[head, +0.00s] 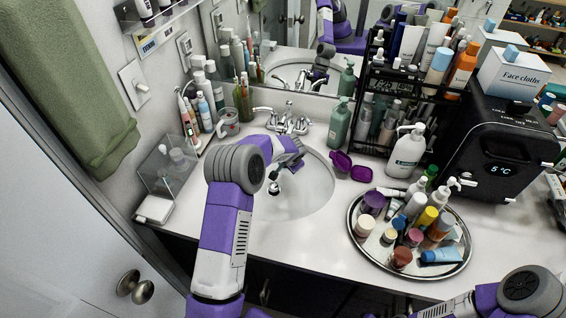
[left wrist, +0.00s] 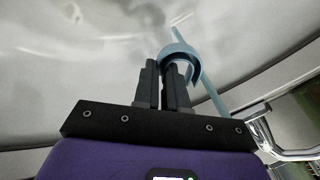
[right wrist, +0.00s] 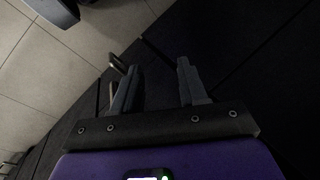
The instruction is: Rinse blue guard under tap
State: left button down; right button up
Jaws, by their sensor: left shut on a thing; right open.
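My left gripper (head: 285,168) is low over the white sink basin (head: 312,190), just in front of the chrome tap (head: 291,122). In the left wrist view its fingers (left wrist: 168,78) are shut on the blue guard (left wrist: 181,49), a curved light-blue piece at the fingertips. A thin straight light-blue strip (left wrist: 211,88) runs past the guard; I cannot tell whether it is water or part of the guard. In the head view my wrist mostly hides the guard. My right gripper (right wrist: 157,85) is open and empty, beside dark cabinet fronts over the tiled floor.
A round tray (head: 357,250) with several bottles and jars stands right of the basin. A green pump bottle (head: 339,122) and an open purple case (head: 352,168) are near the basin's right rim. A clear box (head: 168,165) and a cup (head: 228,122) stand on the left.

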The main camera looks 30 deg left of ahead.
pick_arm(q)
jog(key=shift+s+d+b, duration=0.55)
jog(key=shift+s+b, duration=0.3)
jog(key=shift+s, duration=0.05)
jog(key=shift+s+d+b, duration=0.5)
jog(key=shift+s+b, duration=0.4)
jog(key=shift+s+d+b, duration=0.55)
jog(key=shift+s+b, duration=0.3)
jog(key=shift+s, duration=0.05)
jog(key=s+d+r+b, duration=0.1)
jog(key=s+d+r, duration=0.1)
jog(key=s+r, duration=0.2)
jog(key=shift+s+d, duration=0.2)
jog(key=shift+d, duration=0.05)
